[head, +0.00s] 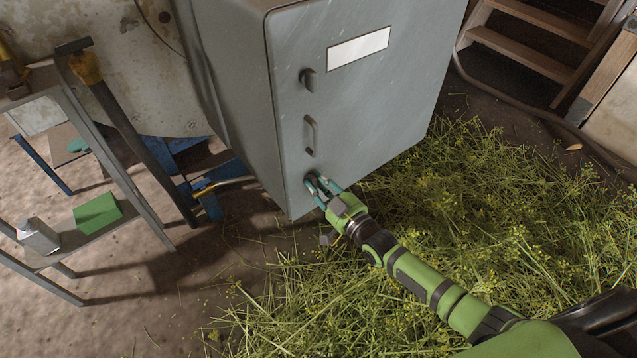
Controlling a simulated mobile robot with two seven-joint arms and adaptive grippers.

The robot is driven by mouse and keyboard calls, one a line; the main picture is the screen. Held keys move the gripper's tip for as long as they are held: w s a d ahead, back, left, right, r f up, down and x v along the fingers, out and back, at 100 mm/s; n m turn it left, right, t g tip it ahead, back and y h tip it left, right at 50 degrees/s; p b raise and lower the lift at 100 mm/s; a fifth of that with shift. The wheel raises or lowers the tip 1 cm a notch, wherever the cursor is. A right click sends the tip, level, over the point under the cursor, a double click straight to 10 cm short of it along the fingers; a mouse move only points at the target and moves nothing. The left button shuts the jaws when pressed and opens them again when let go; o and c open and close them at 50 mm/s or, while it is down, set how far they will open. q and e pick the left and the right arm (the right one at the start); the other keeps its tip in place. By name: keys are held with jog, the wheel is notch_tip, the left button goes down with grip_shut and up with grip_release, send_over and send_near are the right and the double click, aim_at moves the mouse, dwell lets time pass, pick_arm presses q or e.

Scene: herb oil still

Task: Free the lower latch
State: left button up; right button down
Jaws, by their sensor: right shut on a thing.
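A grey metal cabinet (385,115) stands at the top centre with its door closed. The door has a dark upper latch (307,79) and a bar handle (310,135) below it, along its left side. My right gripper (317,183) reaches in from the lower right to the door's lower left corner. Its teal fingers are shut on the lower latch, which they mostly hide; how far the latch is turned cannot be told. My left gripper is not in view.
Cut yellow-flowered herbs (470,220) cover the floor below and right of the cabinet. A metal shelf stand (120,165) with a green block (97,213) is at left. Wooden steps (530,50) and a hose are at upper right. Bare floor shows at lower left.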

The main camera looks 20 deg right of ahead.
dwell(0.6)
jog(key=c, duration=1.1)
grip_release()
jog(key=shift+s, duration=0.1)
jog(key=v, duration=1.1)
jog(key=shift+s, duration=0.4)
jog(key=shift+d, duration=0.1)
